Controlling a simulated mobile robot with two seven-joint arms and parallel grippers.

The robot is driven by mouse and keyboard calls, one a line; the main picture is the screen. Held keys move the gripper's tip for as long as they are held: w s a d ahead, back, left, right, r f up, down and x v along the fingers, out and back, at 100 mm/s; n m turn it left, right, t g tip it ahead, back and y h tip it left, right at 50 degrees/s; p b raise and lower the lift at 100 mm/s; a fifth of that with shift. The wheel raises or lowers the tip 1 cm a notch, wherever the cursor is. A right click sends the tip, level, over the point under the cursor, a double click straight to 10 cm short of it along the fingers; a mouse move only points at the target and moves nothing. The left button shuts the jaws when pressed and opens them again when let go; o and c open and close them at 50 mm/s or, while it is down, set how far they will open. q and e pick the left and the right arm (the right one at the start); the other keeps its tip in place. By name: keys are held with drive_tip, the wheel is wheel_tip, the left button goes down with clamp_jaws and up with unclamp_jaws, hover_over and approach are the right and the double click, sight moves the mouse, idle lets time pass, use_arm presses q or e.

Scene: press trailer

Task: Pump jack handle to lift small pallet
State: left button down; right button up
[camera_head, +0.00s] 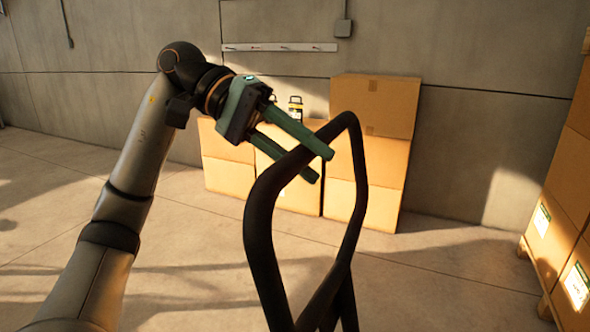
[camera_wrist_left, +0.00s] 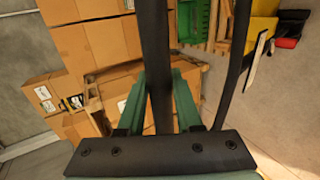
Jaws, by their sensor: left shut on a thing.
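The jack handle (camera_head: 262,230) is a black loop standing upright in the middle of the head view, its lower end running out of the bottom edge. My left gripper (camera_head: 322,166), with green fingers, is shut on the handle near the top of the loop. In the left wrist view the black handle bar (camera_wrist_left: 156,50) passes between the two green fingers of my left gripper (camera_wrist_left: 160,95). The jack's body is out of view. I cannot tell which pallet is the small one. My right gripper is not in view.
Cardboard boxes (camera_head: 375,105) stand against the concrete wall behind the handle. More boxes sit on a wooden pallet (camera_head: 537,275) at the right edge. A green crate (camera_wrist_left: 194,20) shows in the left wrist view. The floor left of the handle is clear.

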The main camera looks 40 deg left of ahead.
use_arm(q)
drive_tip(key=s+a+f+b, duration=0.2)
drive_tip(key=a+f, duration=0.1)
drive_tip(key=a, duration=0.6)
drive_tip(key=s+a+f+b, duration=0.2)
drive_tip(key=s+a+b, duration=0.1)
drive_tip(key=a, duration=0.5)
drive_tip(key=shift+a+f, duration=0.35)
drive_tip(key=shift+f, duration=0.05)
